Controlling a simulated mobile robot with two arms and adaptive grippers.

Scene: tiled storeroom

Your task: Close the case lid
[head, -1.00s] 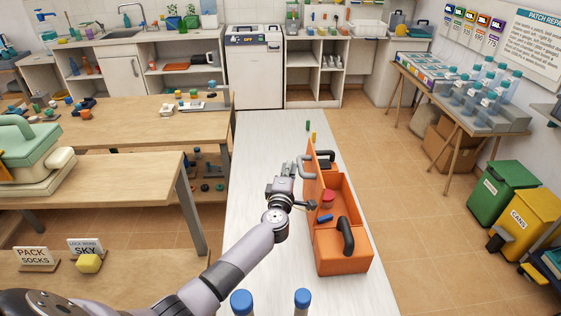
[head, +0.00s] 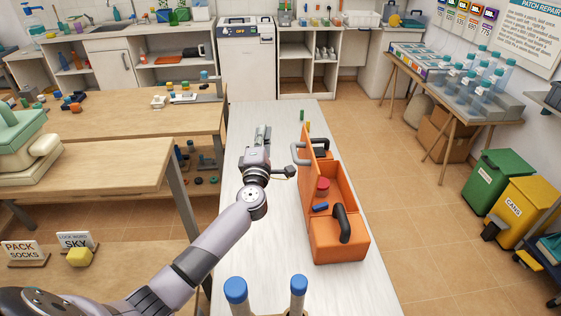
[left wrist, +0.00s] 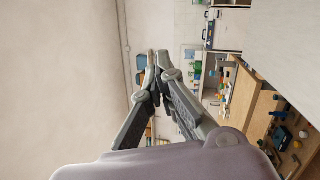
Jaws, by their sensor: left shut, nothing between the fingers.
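The orange case (head: 339,246) stands on the long white table, with its lid (head: 307,190) standing up along its left side. A grey handle (head: 296,156) sticks out from the left face of the lid. Inside the case are a red round thing (head: 322,186) and a blue thing (head: 320,207). A black handle (head: 343,224) rises from the near part. My left gripper (head: 263,132) is shut and empty, left of the lid and apart from it, pointing to the table's far end. Its fingers also show in the left wrist view (left wrist: 157,72). My right gripper is not seen.
The white table (head: 250,255) is bare left of the case. Two blue-capped things (head: 236,290) stand at its near end. A wooden table (head: 120,172) is at the left.

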